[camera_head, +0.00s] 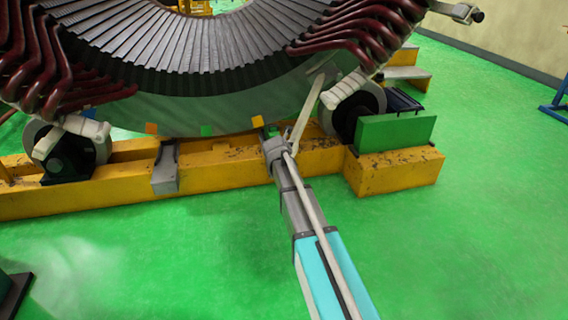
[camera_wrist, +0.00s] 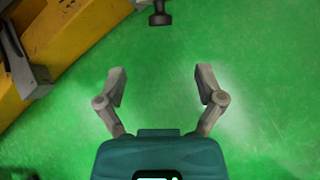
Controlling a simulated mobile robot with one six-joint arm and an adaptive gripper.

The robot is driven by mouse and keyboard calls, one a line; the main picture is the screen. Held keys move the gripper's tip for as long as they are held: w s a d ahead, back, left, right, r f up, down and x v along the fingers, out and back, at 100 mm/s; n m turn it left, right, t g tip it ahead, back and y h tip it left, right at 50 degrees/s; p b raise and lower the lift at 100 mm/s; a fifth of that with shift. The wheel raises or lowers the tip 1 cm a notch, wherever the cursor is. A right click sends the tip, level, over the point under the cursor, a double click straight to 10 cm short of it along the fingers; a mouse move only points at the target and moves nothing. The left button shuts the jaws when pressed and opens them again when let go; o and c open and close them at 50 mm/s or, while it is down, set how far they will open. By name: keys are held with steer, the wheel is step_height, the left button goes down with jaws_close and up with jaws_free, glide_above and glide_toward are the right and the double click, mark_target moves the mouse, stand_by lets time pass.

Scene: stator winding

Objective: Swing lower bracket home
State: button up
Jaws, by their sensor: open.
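A pale bar (camera_head: 308,108) stands slanted in front of the stator's lower rim in the head view, its foot at the end of my arm. I cannot tell whether it is the lower bracket. A pale arm with a dark knob (camera_head: 478,16) sticks out at the upper right. A dark knob on a short stem (camera_wrist: 160,14) shows at the top middle of the wrist view, beyond my fingertips and apart from them. My gripper (camera_wrist: 160,82) is open and empty, with green floor between its fingers. I cannot make out the fingers in the head view.
The stator ring (camera_head: 215,105) with dark red coils fills the top. It stands over a yellow base (camera_head: 225,178) with dark rollers. A grey block (camera_head: 165,168) sits on the base. A green box (camera_head: 395,132) is at right. The floor in front is mostly clear.

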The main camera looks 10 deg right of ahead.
steer(key=shift+b+x, duration=4.7)
steer(key=shift+x, duration=2.15)
jaws_close()
steer(key=shift+s+r, duration=0.1)
